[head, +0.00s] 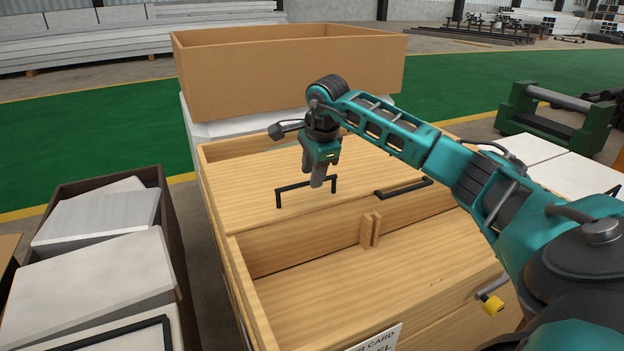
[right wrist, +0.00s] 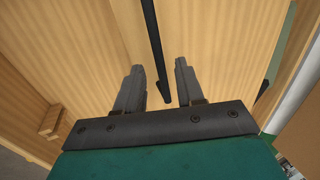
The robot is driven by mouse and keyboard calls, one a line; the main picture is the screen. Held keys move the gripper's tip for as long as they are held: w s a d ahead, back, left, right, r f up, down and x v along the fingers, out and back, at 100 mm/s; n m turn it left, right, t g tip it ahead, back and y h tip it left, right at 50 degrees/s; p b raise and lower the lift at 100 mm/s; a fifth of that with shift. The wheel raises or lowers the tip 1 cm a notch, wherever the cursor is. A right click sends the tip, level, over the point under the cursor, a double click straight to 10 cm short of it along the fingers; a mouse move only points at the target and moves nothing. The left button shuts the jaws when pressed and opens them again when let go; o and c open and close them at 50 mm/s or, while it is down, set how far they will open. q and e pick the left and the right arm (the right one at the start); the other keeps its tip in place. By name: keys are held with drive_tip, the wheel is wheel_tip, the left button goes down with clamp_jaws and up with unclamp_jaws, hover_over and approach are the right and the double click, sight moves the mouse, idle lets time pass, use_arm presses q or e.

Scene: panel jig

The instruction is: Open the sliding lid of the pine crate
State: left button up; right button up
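The pine crate (head: 238,290) stands in front of me. A flat wooden lid panel (head: 240,195) lies across its far part, with a raised black bar handle (head: 292,185) on it. A second black handle (head: 410,187) is to the right. My right gripper (head: 315,180) points down at the raised handle, its fingers overlapping the bar's right end in the head view. In the right wrist view the fingers (right wrist: 158,78) are apart, and a dark handle bar (right wrist: 152,40) shows in line with the gap; I cannot tell whether it touches them. My left gripper is not in view.
A large cardboard box (head: 280,80) stands behind the crate. A dark bin (head: 172,235) of white slabs is close on the left. Two small wooden blocks (head: 370,230) stand upright in the crate's middle. A white card (head: 378,339) is at the front. A green stand (head: 555,120) is far right.

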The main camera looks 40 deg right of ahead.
drive_tip(key=shift+w+f, duration=0.2)
drive_tip(key=shift+f, duration=0.35)
clamp_jaws()
idle(1.1)
